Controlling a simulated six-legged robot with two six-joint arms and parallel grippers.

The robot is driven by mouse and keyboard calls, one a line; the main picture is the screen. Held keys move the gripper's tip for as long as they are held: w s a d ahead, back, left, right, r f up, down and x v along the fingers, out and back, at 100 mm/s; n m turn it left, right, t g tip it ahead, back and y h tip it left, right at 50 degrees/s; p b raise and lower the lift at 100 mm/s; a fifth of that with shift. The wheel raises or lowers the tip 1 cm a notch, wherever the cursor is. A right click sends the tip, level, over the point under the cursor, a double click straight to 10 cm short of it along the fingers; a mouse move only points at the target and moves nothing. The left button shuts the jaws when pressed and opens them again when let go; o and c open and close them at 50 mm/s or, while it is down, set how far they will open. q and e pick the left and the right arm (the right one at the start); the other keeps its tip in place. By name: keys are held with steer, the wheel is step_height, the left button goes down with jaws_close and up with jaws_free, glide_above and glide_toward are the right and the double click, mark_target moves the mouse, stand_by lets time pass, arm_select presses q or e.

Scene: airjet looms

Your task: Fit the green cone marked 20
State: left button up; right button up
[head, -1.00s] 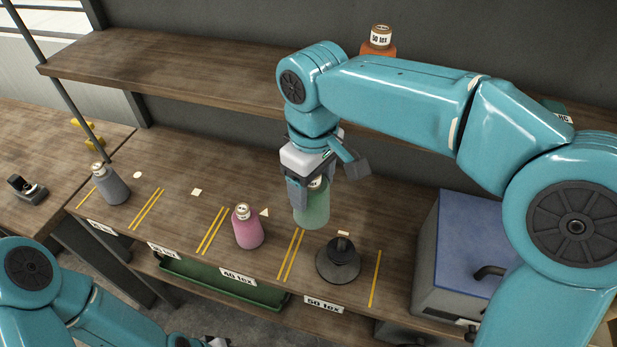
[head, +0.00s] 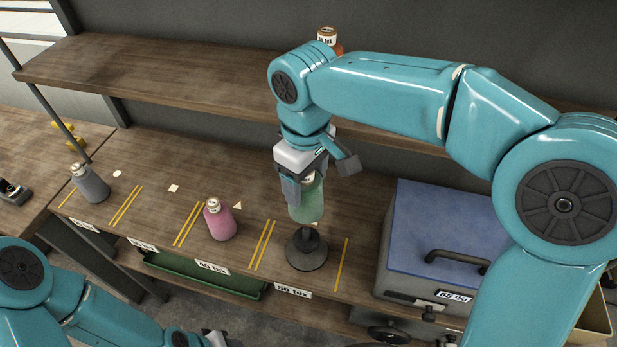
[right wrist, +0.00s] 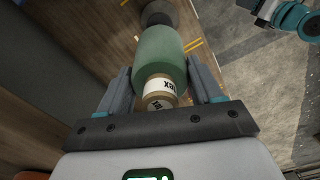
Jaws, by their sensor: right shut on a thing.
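The green cone (head: 308,205) is upright in my right gripper (head: 303,188), whose fingers are shut around its upper part. It hangs over the dark round stand (head: 306,254) with a short spindle, behind the 50 tex label (head: 293,291). Its lower end is close to the spindle top; I cannot tell whether they touch. In the right wrist view the cone (right wrist: 160,50) sits between both fingers, and its paper-labelled tip faces the camera; the number is not readable. The dark stand (right wrist: 157,12) shows beyond it. My left gripper (head: 215,340) is barely in view at the bottom edge.
A pink cone (head: 220,222) and a grey cone (head: 91,184) stand on the bench to the left. An orange cone (head: 328,38) is on the shelf (head: 150,75). A blue-lidded box (head: 450,225) stands right of the stand. A green tray (head: 205,275) lies below the bench edge.

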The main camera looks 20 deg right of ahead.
steer(key=shift+w, duration=0.1)
steer(key=shift+s+d+f, duration=0.1)
steer(key=shift+s+f, duration=0.1)
steer(key=shift+f, duration=0.2)
step_height(320, 180, down, 4)
steer(key=b, duration=0.3)
steer(key=shift+w+f+b, duration=0.1)
steer(key=shift+w+b, duration=0.05)
steer(key=shift+b, duration=0.2)
steer(key=shift+f, duration=0.45)
steer(key=shift+r, duration=0.1)
